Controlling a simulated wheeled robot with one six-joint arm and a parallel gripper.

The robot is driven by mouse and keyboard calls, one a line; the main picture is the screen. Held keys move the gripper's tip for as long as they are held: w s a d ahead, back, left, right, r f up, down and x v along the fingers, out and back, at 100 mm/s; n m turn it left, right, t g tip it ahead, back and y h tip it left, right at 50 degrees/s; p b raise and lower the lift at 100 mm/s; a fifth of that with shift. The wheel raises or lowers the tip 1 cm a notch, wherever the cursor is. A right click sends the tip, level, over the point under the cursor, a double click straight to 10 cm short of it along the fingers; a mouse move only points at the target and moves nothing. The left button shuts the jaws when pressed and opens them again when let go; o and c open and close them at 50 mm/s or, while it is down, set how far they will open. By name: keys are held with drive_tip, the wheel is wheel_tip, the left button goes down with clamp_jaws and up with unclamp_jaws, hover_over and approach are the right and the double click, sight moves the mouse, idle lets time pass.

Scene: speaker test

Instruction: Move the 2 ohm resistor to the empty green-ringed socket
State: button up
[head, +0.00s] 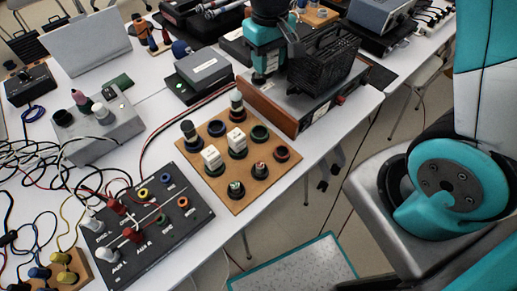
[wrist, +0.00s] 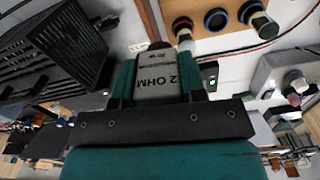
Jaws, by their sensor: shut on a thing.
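The 2 ohm resistor (wrist: 157,80), a pale block marked "2 OHM", sits between the two fingers of my gripper (wrist: 157,70) in the wrist view. My gripper (head: 266,70) is shut on it, over the grey equipment behind the socket board in the head view. There I cannot make out the resistor clearly. The wooden socket board (head: 258,195) carries several ringed sockets. An empty dark socket (head: 260,132), its ring apparently green, lies near the back right edge. Two white blocks (head: 211,157) (head: 236,138) stand in other sockets. The board edge (wrist: 225,42) shows in the wrist view.
A black perforated box (head: 322,62) stands right beside my gripper, on a unit with a brown front panel (head: 265,103). A post (head: 236,101) rises at the board's back corner. A dark terminal panel (head: 150,225) and loose cables lie left. The table edge is close on the right.

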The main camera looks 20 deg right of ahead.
drive_tip(key=shift+n, duration=0.6)
drive_tip(key=a+f+b, duration=0.1)
drive_tip(key=f, duration=0.5)
drive_tip(key=s+a+f+b, duration=0.1)
drive_tip(key=f+b, duration=0.1)
drive_tip(key=f, duration=0.4)
drive_tip(key=s+a+f+b, duration=0.1)
drive_tip(key=f+b, duration=0.1)
drive_tip(key=f, duration=0.4)
drive_tip(key=shift+f, duration=0.2)
drive_tip(key=shift+f, duration=0.1)
drive_tip(key=shift+d+f+b, duration=0.1)
drive_tip(key=shift+f+b, duration=0.15)
drive_tip(key=shift+b, duration=0.1)
drive_tip(key=o, duration=0.9)
drive_tip(key=shift+o, duration=0.2)
drive_tip(key=shift+r, duration=0.15)
